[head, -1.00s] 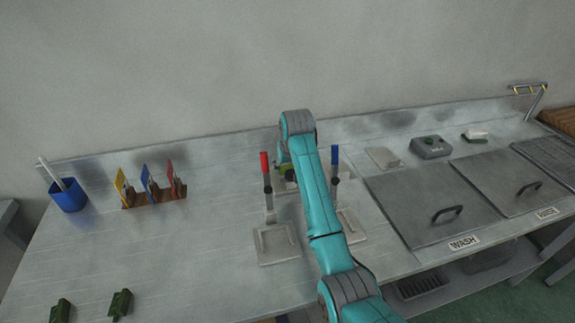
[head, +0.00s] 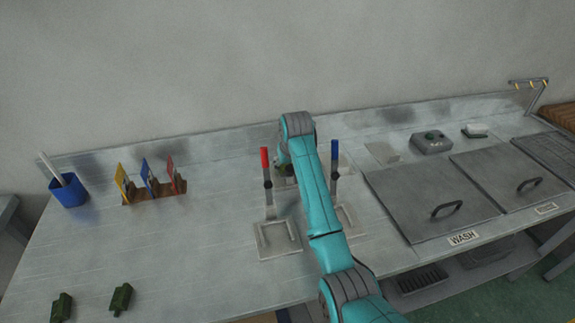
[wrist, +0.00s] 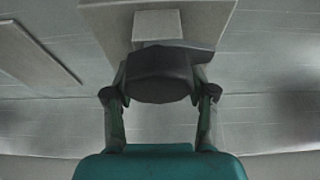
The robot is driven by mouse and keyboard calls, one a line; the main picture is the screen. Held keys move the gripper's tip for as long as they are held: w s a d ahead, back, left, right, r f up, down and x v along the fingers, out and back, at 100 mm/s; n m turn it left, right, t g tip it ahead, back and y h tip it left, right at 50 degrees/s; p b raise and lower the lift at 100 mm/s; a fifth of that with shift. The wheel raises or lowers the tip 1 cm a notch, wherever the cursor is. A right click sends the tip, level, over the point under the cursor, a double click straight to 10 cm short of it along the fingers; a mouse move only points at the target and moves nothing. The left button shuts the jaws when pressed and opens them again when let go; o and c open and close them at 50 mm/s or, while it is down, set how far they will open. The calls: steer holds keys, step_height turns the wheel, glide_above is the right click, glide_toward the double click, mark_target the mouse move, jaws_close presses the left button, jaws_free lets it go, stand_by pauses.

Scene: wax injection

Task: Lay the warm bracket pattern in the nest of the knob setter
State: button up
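My gripper (wrist: 161,88) has its two fingers against the sides of a dark piece (wrist: 160,78), which fits the bracket pattern; its colour and outline are hard to read in shadow. In the wrist view a pale plate with a raised white block (wrist: 157,25) lies just beyond the piece, and I cannot tell whether they touch. In the head view my arm hides the fingertips. A red-handled fixture (head: 278,240) stands left of my arm and a blue-handled one (head: 350,222) right of it, both levers upright. I cannot tell which is the knob setter.
Two dark green pieces (head: 121,299) lie at the bench's front left. A blue cup (head: 68,190) and a rack (head: 150,192) with coloured cards stand at the left. The lidded WASH tank (head: 415,205) and a grey control box (head: 431,143) are at the right. The left-middle bench is clear.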

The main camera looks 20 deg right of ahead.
steer(key=o, duration=0.5)
steer(key=shift+c, duration=0.2)
steer(key=v, duration=1.2)
